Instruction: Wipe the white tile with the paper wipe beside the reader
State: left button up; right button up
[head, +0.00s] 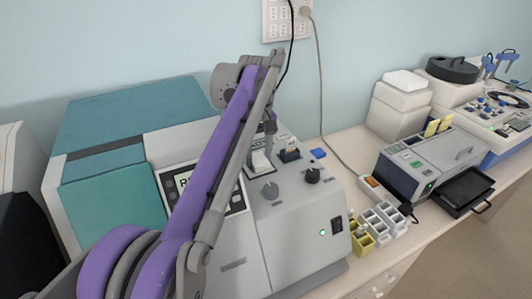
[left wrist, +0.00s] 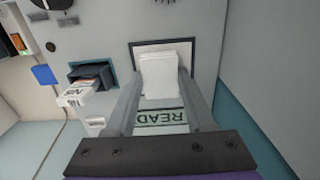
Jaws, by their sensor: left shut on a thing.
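My left gripper (left wrist: 162,82) is shut on a white folded piece, which looks like the paper wipe (left wrist: 158,68), in the left wrist view. The wipe lies in front of a pale, dark-framed panel on the reader, which looks like the white tile (left wrist: 185,51). The wipe hides much of the tile, and I cannot tell whether they touch. In the head view my left gripper (head: 265,136) is over the reader (head: 290,220), largely hidden by its own arm. My right gripper is not in view.
A dark slot holder (left wrist: 92,76) with a labelled white piece and a blue pad (left wrist: 43,75) are beside the tile. Knobs (head: 312,175) rise from the reader. Yellow and white racks (head: 384,220) and a grey device (head: 420,165) stand at the right.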

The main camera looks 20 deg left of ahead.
aim_at(244, 170)
pick_arm(q)
jog(key=shift+s+a+f, duration=0.15)
jog(key=shift+s+a, duration=1.2)
jog(key=shift+s, duration=0.3)
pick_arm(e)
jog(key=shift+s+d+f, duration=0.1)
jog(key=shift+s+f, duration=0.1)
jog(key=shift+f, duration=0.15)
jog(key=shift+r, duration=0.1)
pick_arm(q)
jog(key=shift+r, duration=0.35)
jog(key=r, duration=0.1)
jog(key=r+p, duration=0.1)
jog(key=r, duration=0.2)
jog(key=shift+s+d+r+p, duration=0.25)
jog(key=shift+d+r+p, duration=0.05)
jog(key=shift+p, duration=0.1)
jog(key=shift+r, duration=0.65)
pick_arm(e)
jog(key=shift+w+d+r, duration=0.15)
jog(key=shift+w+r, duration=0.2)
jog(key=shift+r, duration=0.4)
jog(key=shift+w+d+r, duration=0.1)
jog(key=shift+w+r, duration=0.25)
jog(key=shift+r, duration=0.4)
pick_arm(q)
jog(key=shift+d+r, duration=0.1)
jog(key=shift+r, duration=1.4)
